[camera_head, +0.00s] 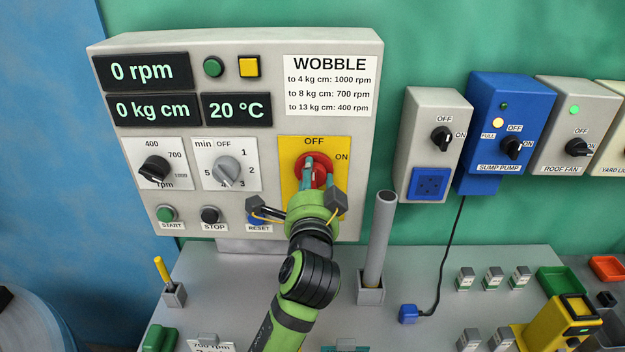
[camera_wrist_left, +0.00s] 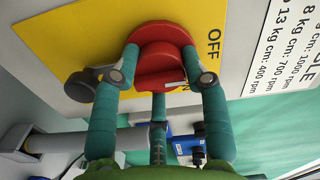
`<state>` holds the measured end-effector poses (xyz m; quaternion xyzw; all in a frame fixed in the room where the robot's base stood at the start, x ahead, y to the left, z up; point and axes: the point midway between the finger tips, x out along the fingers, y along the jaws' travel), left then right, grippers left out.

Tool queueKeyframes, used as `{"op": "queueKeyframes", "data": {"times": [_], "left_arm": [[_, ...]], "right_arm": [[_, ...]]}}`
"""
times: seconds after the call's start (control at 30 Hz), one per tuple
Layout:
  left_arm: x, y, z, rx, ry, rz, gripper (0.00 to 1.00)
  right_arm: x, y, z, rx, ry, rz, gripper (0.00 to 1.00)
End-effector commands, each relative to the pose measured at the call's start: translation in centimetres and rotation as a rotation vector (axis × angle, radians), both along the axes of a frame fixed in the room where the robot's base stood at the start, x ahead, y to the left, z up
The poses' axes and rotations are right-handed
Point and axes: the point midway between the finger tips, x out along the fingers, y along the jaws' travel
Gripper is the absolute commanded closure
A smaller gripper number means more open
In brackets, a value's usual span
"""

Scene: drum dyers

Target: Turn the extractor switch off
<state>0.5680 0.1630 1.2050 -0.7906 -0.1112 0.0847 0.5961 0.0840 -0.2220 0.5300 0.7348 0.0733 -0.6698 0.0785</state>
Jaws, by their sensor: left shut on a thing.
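A red rotary switch (camera_head: 301,172) sits on a yellow plate (camera_head: 290,152) marked OFF and ON, low on the right of the grey control panel. No extractor label is readable on it. My left gripper (camera_head: 318,166) reaches up to the switch. A short white mark shows on the handle. My fingers partly hide the switch and the ON label, so its setting is unclear. My right gripper is not in view.
An upright grey tube (camera_head: 381,240) stands close to the right of my left arm. Switch boxes, including a blue sump pump box (camera_head: 511,102) and a roof fan box (camera_head: 574,85), line the green wall. Small blocks and trays sit on the bench at right.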

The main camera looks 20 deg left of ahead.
Motion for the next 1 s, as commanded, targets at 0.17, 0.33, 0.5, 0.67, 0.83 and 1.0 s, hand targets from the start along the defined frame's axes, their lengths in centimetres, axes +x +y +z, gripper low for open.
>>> {"op": "queueKeyframes", "data": {"times": [0.17, 0.33, 0.5, 0.67, 0.83, 1.0], "left_arm": [[0.0, -0.3, 0.0, -0.005, -0.001, -0.007, 0.88], [0.0, -0.2, 0.0, -0.004, -0.002, -0.006, 0.31], [0.0, -0.1, 0.1, -0.002, -0.001, -0.003, 0.31], [-0.3, -0.2, 0.0, -0.001, -0.001, -0.002, 0.31], [-2.6, -0.9, 0.0, -0.003, 0.000, -0.003, 0.31], [-6.2, -2.0, -0.1, -0.004, 0.003, -0.005, 0.31]], "right_arm": [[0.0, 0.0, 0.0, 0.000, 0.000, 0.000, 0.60], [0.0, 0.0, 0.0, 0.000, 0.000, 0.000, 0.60], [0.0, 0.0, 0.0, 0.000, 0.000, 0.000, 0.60], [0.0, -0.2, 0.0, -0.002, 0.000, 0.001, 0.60], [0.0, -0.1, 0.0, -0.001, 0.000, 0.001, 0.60], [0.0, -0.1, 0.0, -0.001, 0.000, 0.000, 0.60]]}}
